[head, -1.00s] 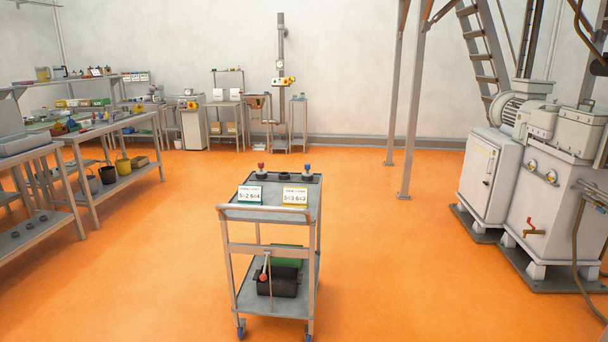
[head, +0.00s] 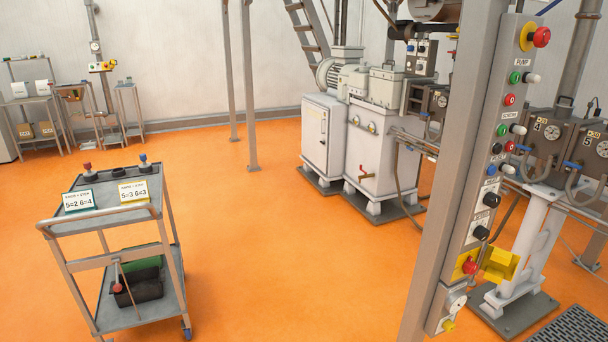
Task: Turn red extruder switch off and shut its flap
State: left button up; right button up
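A control panel (head: 478,205) on a grey post stands at the right. Low on it is a red switch (head: 468,267) on a yellow mount. A yellow flap (head: 500,264) sticks out to the right beside this switch and looks open. I cannot read a label there or tell the switch's position. Higher up are a red mushroom button (head: 541,37) on a yellow collar, several smaller buttons and toggles, and black knobs (head: 491,200). Neither of my grippers is in view.
A grey cart (head: 150,222) with two number cards (head: 133,191) stands at the left. A grey machine (head: 372,150) stands behind the post. Valves and gauges (head: 552,132) are right of the panel. The orange floor (head: 290,250) between cart and post is clear.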

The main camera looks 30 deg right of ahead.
aim_at(470, 267)
jog(key=l+u, duration=0.1)
jog(key=l, duration=0.35)
jog(key=k+l, duration=0.15)
jog(key=l, duration=0.35)
jog(key=l+u, duration=0.15)
jog(key=l, duration=0.3)
jog(key=k+l, duration=0.15)
jog(key=l, duration=0.3)
jog(key=k+l+u, duration=0.15)
jog(key=l, duration=0.3)
jog(key=l+u, duration=0.1)
jog(key=l, duration=0.35)
jog(key=l+u, duration=0.1)
jog(key=l, duration=0.35)
jog(key=k+l, duration=0.1)
jog(key=l, duration=0.3)
jog(key=l+u, duration=0.15)
jog(key=l, duration=0.3)
jog(key=k+l+u, duration=0.1)
jog(key=l, duration=0.3)
jog(key=k+l, duration=0.1)
jog(key=l, duration=0.35)
jog(key=k+l+u, duration=0.15)
jog(key=l, duration=0.7)
jog(key=k+l+u, duration=0.15)
jog(key=l, duration=0.2)
